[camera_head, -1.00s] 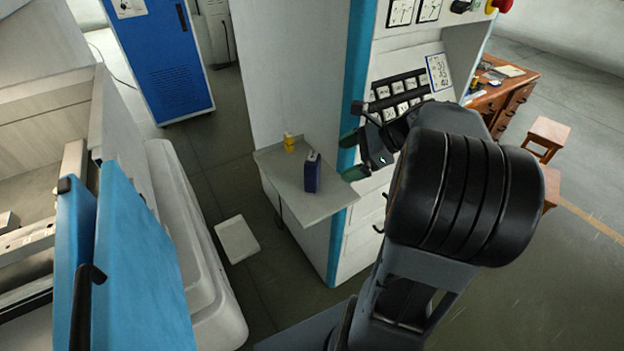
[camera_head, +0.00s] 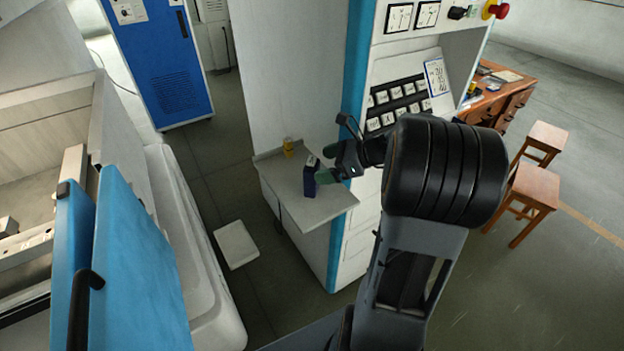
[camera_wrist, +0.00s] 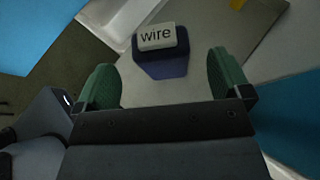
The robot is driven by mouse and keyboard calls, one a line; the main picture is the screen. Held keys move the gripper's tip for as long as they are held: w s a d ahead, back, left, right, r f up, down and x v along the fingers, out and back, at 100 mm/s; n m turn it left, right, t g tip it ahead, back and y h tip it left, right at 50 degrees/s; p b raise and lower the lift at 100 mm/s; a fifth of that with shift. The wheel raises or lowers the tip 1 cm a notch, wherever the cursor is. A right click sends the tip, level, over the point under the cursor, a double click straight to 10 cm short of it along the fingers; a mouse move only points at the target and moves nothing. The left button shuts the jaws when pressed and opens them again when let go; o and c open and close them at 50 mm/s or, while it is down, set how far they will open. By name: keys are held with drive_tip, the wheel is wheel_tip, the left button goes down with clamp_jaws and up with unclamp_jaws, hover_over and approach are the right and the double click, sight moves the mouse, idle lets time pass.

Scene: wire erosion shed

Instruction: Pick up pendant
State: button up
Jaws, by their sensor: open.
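A dark blue box (camera_head: 309,184) with a pale top stands upright on a small grey shelf (camera_head: 335,207). In the wrist view the box (camera_wrist: 166,66) bears a white block marked "wire" (camera_wrist: 157,36). I cannot tell whether this is the pendant; nothing else is clearly one. My gripper (camera_head: 326,165) is beside the box, its green fingertips close to the box's right side. In the wrist view my gripper (camera_wrist: 163,82) is open, with the box ahead of and between the fingers, not visibly held. My gripper hides part of the box's right side in the head view.
A small yellow thing (camera_head: 288,148) stands behind the box on the shelf. A machine panel with buttons (camera_head: 398,98) rises to the right. A blue door (camera_head: 135,270) and white casing (camera_head: 200,270) are at left. Wooden stools (camera_head: 536,188) stand at far right.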

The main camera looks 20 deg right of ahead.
sight(318, 166)
drive_tip(key=shift+x, duration=2)
drive_tip(key=shift+r, duration=0.1)
drive_tip(key=c, duration=1.2)
drive_tip(key=shift+c, duration=0.2)
